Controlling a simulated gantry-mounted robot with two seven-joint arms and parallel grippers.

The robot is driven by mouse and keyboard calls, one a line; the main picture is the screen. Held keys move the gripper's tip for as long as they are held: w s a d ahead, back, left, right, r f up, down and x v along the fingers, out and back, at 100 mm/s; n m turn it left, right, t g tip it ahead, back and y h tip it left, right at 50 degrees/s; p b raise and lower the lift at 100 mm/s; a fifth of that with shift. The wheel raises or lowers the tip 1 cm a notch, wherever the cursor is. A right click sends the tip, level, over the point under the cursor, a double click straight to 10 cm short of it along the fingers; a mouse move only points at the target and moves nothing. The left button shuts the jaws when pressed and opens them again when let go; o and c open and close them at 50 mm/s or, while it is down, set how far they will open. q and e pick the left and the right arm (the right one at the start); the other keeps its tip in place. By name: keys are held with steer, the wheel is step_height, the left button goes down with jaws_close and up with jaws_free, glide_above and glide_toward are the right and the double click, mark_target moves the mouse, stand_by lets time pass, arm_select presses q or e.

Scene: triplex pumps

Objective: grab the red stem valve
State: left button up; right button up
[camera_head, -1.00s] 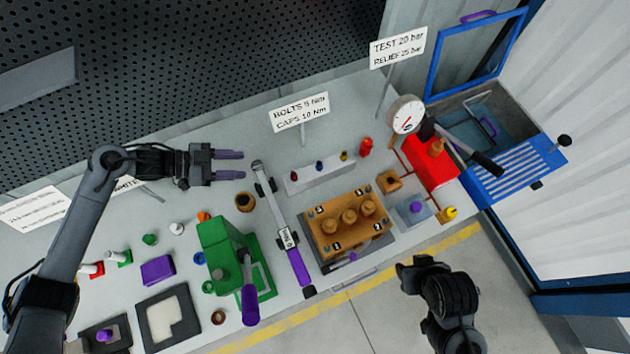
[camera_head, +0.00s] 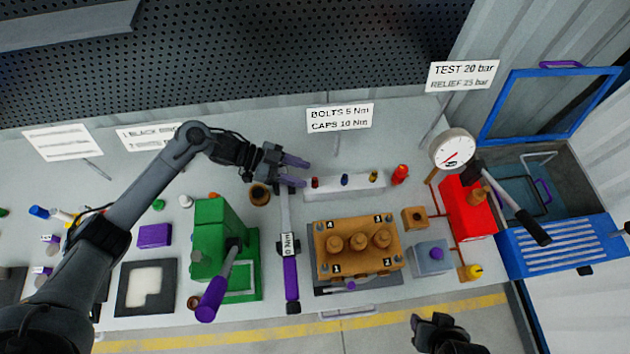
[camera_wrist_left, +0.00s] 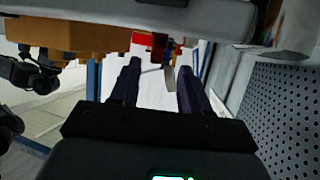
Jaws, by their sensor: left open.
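A white rack (camera_head: 350,187) holds small parts with red (camera_head: 314,183), blue (camera_head: 345,180) and yellow (camera_head: 373,178) tops. The red-topped one is at its left end. A separate, brighter red piece (camera_head: 400,174) stands just right of the rack. I cannot tell for certain which is the red stem valve. My left gripper (camera_head: 307,173) is open, its fingers pointing right, at the rack's left end close to the red top. In the left wrist view its two dark fingers (camera_wrist_left: 159,68) are apart. My right gripper (camera_head: 432,322) is at the bottom edge; its jaws are unclear.
An orange pump block (camera_head: 357,262) sits in front of the rack. A purple-handled torque wrench (camera_head: 290,265) lies left of it. A green press (camera_head: 215,220) stands further left. A sign (camera_head: 340,118) stands behind the rack. A red pump with gauge (camera_head: 465,210) is right.

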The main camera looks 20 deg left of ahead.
mark_target(315, 179)
arm_select(q)
steer(key=x, duration=0.5)
steer(key=shift+s, duration=0.2)
jaws_close()
